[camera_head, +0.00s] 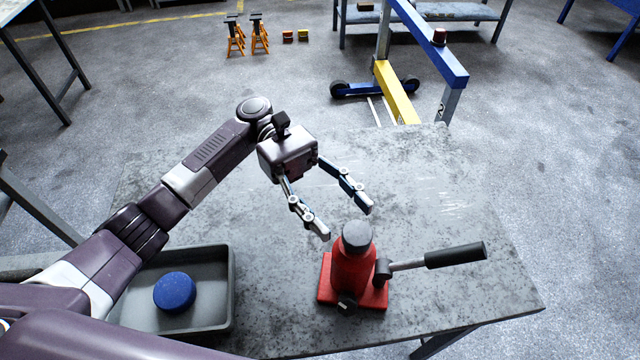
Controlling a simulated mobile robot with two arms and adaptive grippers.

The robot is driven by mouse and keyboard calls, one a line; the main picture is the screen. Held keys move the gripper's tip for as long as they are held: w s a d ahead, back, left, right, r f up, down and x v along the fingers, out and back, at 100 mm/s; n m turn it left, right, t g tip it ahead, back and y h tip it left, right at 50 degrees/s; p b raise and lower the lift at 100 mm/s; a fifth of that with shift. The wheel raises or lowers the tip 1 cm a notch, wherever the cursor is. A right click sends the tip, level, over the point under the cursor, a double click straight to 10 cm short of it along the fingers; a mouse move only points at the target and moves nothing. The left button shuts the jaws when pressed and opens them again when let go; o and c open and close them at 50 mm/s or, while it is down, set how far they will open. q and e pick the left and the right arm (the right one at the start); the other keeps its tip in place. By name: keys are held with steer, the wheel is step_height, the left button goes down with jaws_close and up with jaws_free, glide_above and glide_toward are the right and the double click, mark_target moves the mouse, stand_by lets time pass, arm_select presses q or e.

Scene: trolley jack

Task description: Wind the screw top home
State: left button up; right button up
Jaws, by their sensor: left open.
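A red bottle jack (352,271) stands upright on the grey table, with a dark grey round screw top (357,235) at its upper end. A lever with a black handle (455,255) sticks out from the jack to the right. My left gripper (344,222) is open and empty, its two fingers spread just behind and above the screw top. From this angle I cannot tell whether a fingertip touches the top. My right gripper is not in view.
A grey tray (227,290) with a blue round disc (174,291) in it sits at the table's left. The grey table (440,190) is clear behind and right of the jack. A blue and yellow hoist (396,92) and orange stands (259,38) are on the floor beyond.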

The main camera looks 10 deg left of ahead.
arm_select(q)
steer(key=v, duration=0.7)
steer(key=shift+a, duration=0.15)
stand_by(0.3)
